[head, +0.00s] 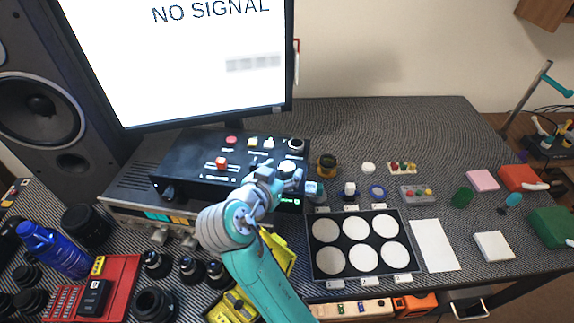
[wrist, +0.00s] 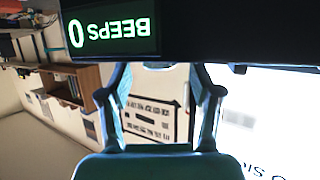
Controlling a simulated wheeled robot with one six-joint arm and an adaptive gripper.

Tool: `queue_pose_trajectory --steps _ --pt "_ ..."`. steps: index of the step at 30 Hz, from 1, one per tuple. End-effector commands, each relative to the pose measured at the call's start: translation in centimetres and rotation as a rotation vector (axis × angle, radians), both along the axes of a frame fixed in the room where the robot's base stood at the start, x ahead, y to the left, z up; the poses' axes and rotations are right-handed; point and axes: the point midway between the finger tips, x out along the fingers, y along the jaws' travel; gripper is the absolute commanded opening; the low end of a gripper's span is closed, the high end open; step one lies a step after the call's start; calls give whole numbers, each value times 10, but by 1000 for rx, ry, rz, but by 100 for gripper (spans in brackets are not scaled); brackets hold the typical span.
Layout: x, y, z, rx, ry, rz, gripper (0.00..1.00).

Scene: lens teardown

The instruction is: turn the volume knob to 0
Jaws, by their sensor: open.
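The black control box (head: 195,158) sits on a silver unit below the monitor. A dark round knob with a pale rim (head: 296,145) is at its back right corner; I cannot read whether it is the volume knob. My gripper (head: 277,170) is over the right part of the box, in front of that knob, and covers some controls. In the wrist view my gripper (wrist: 160,75) is open, with nothing visible between its fingers except a distant white panel. A display with upside-down green "BEEPS 0" (wrist: 112,32) is at the top left there.
The monitor (head: 215,55) stands behind the box, with a speaker (head: 45,105) to the left. A red switch (head: 221,163) and several buttons are on the box. A tray of white discs (head: 343,242) is to the right. Bottles and lenses crowd the front left.

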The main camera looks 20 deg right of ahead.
Motion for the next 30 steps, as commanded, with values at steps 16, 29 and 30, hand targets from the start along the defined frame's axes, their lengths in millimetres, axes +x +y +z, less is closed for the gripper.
queue_pose_trajectory --steps 16,29,30 --pt "22 -22 -13 1 -1 1 64" --pt "22 -22 -13 1 -1 1 3" --pt "22 -22 -13 1 -1 2 3"
